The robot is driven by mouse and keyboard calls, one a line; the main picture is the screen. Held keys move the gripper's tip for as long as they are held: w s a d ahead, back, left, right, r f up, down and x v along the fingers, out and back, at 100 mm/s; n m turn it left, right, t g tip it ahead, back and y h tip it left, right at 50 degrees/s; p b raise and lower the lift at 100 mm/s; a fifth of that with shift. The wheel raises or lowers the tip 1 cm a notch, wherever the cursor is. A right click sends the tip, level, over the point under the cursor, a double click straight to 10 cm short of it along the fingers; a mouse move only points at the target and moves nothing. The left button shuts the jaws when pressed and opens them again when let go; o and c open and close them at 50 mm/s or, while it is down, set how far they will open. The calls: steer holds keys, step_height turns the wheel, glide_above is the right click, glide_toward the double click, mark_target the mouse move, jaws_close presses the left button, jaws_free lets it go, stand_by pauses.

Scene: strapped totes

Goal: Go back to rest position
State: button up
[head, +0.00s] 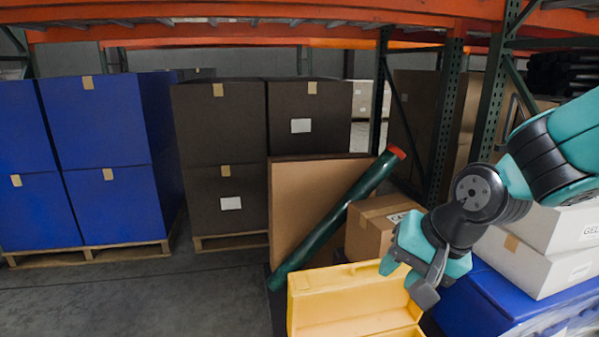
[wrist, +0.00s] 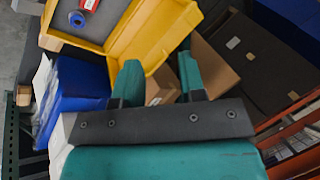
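My gripper (head: 403,277) hangs at the right front in the head view, above the right side of an open yellow case (head: 325,283). In the wrist view the two teal fingers of my gripper (wrist: 158,62) stand apart with nothing held between them. The yellow case (wrist: 148,38) shows beyond the fingertips there, with its lid up. A red-and-white item (wrist: 90,5) and a blue round item (wrist: 77,19) lie on its grey inside. The gripper looks clear of the case, though the exact gap cannot be told.
A cardboard box (head: 371,236) and a leaning green tube (head: 335,222) stand behind the case. A blue tote (head: 478,297) with white boxes (head: 535,262) is at the right, under my arm. Blue stacks (head: 110,205) and dark boxes (head: 218,130) stand behind. The floor (head: 130,300) at left is clear.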

steer(key=s+a+r+n+g+p, duration=0.1)
steer(key=s+r+n+g, duration=0.15)
steer(key=s+n, duration=0.5)
steer(key=s+r+n+g+p, duration=0.1)
steer(key=s+r+n, duration=0.3)
steer(key=s, duration=0.6)
step_height(320, 180, up, 16)
steer(key=p, duration=1.6)
steer(key=shift+w+a, duration=0.2)
steer(key=shift+w, duration=0.2)
